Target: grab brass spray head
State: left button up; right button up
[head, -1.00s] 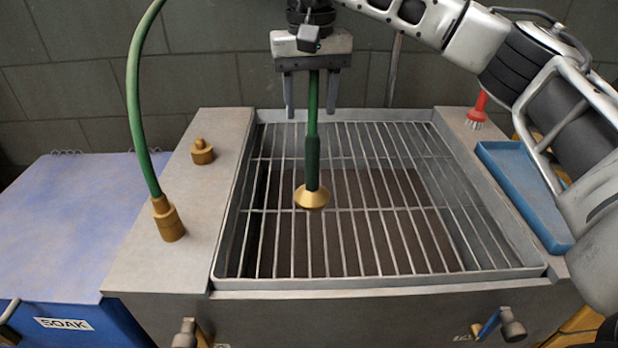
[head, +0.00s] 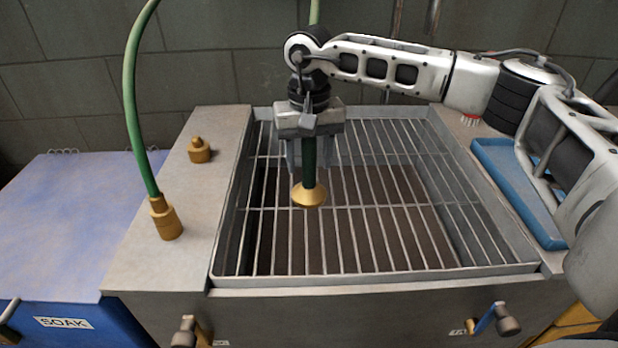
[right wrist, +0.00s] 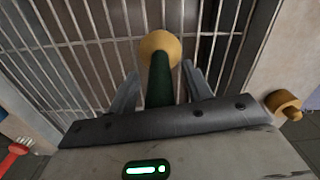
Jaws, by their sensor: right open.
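The brass spray head (head: 310,194) hangs at the lower end of a dark green handle (head: 308,160) over the sink grate. It also shows in the right wrist view (right wrist: 160,47), at the end of the green handle (right wrist: 160,82). My right gripper (head: 308,166) is open, with its fingers pointing down on either side of the handle, just above the brass head. In the right wrist view the fingers (right wrist: 160,80) stand apart from the handle. My left gripper is not in view.
A metal grate (head: 400,235) covers the sink basin. A brass knob (head: 200,150) and a brass hose fitting (head: 166,218) stand on the left ledge. A blue tray (head: 515,190) lies on the right ledge. A blue SOAK bin (head: 60,225) stands at left.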

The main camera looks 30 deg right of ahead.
grip_shut()
jog(key=shift+r, duration=0.15)
